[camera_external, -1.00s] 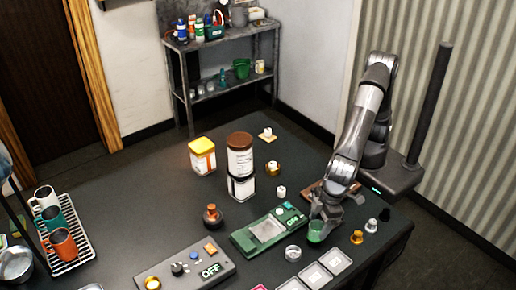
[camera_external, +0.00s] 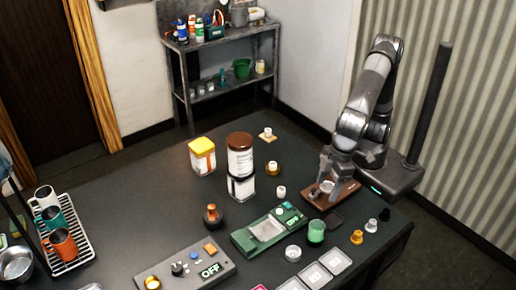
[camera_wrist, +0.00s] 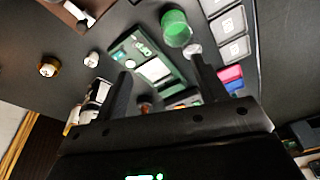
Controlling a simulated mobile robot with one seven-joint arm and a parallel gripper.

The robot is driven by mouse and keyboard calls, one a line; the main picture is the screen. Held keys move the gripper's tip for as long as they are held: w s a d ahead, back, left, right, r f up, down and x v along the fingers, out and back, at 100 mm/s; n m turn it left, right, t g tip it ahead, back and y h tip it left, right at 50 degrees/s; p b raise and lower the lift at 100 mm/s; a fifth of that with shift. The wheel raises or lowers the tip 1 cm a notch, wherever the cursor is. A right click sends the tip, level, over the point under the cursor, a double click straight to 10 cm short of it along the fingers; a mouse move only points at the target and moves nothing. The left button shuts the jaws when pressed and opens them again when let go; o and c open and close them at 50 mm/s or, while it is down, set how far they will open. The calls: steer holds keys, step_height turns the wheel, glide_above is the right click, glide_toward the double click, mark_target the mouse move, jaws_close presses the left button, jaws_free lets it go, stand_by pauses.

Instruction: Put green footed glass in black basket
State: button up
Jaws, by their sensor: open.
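The green footed glass (camera_external: 316,232) stands upright on the dark table, just right of the green scale. It also shows at the top of the wrist view (camera_wrist: 176,28); its foot is hard to make out. My gripper (camera_external: 336,196) is open and empty, behind and slightly right of the glass and apart from it, over a brown wooden board (camera_external: 318,194). Its two fingers show in the wrist view (camera_wrist: 162,85) with nothing held between them. I cannot make out a black basket in either view.
Near the glass are the green scale (camera_external: 266,229), a small clear dish (camera_external: 293,252), white square pads (camera_external: 335,260) and a gold piece (camera_external: 356,237). Tall jars (camera_external: 240,155) stand mid-table. A mug rack (camera_external: 80,240) is at the left.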

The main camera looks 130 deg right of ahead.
steer(key=s+d+r+n, duration=0.1)
steer(key=s+d+r, duration=0.3)
steer(key=s+d, duration=0.35)
steer(key=s+d+f+n+t, duration=0.1)
steer(key=s+d+f, duration=0.1)
steer(key=s+d, duration=0.4)
steer(key=s+d+f+n+t, duration=0.2)
steer(key=s+d, duration=0.4)
steer(key=s, duration=0.9)
steer(key=shift+s+d+f+y, duration=0.3)
steer(key=shift+s+f, duration=0.05)
steer(key=shift+f, duration=0.3)
